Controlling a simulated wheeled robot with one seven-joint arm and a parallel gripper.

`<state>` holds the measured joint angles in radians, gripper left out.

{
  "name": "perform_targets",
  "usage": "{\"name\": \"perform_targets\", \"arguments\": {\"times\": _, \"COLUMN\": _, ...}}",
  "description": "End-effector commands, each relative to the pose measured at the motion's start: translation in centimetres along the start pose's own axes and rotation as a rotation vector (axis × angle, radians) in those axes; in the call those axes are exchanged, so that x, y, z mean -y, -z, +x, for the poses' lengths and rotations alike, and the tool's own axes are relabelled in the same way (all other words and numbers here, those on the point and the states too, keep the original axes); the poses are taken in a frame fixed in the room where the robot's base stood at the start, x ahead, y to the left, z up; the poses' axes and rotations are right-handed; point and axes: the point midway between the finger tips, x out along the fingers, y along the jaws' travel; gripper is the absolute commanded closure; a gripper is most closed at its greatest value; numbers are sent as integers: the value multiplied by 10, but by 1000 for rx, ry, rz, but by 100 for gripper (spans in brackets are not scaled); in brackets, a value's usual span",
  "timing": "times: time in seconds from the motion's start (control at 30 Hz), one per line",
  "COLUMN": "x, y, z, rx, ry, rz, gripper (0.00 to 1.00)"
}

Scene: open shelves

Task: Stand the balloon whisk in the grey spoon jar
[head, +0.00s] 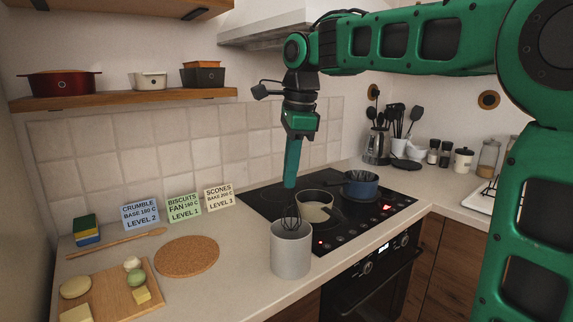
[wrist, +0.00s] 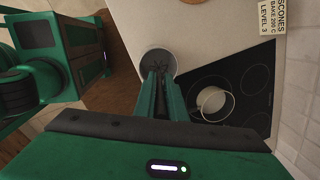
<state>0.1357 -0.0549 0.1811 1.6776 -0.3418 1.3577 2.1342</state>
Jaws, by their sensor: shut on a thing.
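The grey spoon jar (head: 291,254) stands upright on the counter near its front edge, left of the hob. My gripper (head: 290,186) points down above the jar and is shut on the balloon whisk (head: 291,218). The whisk's dark wires show at the jar's mouth, partly above the rim; whether its lower end touches the jar inside is hidden. In the wrist view, the jar (wrist: 172,57) lies just beyond my gripper's fingertips (wrist: 158,82), with the dark whisk (wrist: 157,69) over its opening.
A pan (head: 315,207) and a blue pot (head: 360,186) stand on the black hob right of the jar. A cork mat (head: 187,257) and a board with food (head: 112,296) lie to the left. Recipe cards (head: 183,207) stand behind. A utensil holder (head: 399,147) is at the back right.

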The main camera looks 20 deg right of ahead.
Motion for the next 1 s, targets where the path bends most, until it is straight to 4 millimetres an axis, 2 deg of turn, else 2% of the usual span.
{"name": "perform_targets", "arguments": {"times": 0.7, "x": -7, "y": 6, "z": 60, "rx": 1, "ry": -1, "rz": 1, "gripper": 100}}
{"name": "perform_targets", "arguments": {"times": 1.0, "x": -9, "y": 8, "z": 76, "rx": 0, "ry": 0, "rz": 2, "gripper": 100}}
